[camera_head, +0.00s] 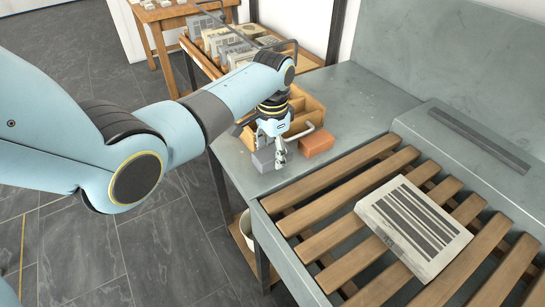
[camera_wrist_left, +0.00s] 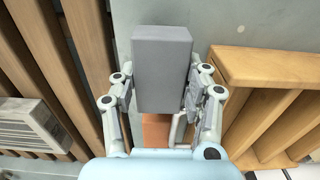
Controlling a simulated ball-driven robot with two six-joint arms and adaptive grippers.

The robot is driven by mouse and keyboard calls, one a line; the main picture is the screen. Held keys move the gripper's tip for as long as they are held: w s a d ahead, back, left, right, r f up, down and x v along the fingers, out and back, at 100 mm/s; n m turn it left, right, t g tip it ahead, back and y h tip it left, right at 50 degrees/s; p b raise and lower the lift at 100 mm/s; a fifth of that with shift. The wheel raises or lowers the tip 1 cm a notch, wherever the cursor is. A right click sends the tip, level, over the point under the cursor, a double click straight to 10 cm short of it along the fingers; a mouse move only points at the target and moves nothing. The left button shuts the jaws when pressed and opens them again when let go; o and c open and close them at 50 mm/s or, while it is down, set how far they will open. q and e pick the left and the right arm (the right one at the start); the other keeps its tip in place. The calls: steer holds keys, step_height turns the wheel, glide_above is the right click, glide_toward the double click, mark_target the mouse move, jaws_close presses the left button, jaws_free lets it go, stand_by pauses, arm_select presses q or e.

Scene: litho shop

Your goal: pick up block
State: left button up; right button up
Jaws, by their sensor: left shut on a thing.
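A grey block (camera_head: 263,159) is at the near left corner of the grey metal table (camera_head: 232,150). My left gripper (camera_head: 270,143) reaches down over it with its fingers on either side. In the left wrist view the grey block (camera_wrist_left: 161,70) stands between the two fingers of my left gripper (camera_wrist_left: 160,92), which is shut on it. Whether the block rests on the table or is just off it, I cannot tell. My right gripper is not in view.
A reddish-brown block (camera_head: 317,143) lies close to the right of the gripper. A wooden divided tray (camera_head: 316,106) stands just behind. Wooden slats (camera_head: 330,181) carry a printed stone slab (camera_head: 414,226) at right. A rack of slabs (camera_head: 225,40) is beyond.

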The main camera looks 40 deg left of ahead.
arm_select(q)
step_height(320, 180, up, 2)
steer(key=shift+r, duration=0.1)
steer(key=w+d+r, duration=0.1)
steer(key=d+r, duration=0.2)
steer(key=d, duration=0.2)
steer(key=d+r+b, duration=0.1)
steer(key=d+r, duration=0.2)
steer(key=d, duration=0.3)
steer(key=shift+w+d+r, duration=0.25)
steer(key=shift+w+d, duration=0.05)
steer(key=shift+w, duration=0.05)
steer(key=o, duration=0.9)
steer(key=shift+c, duration=0.2)
steer(key=c, duration=0.5)
steer(key=shift+c, duration=0.2)
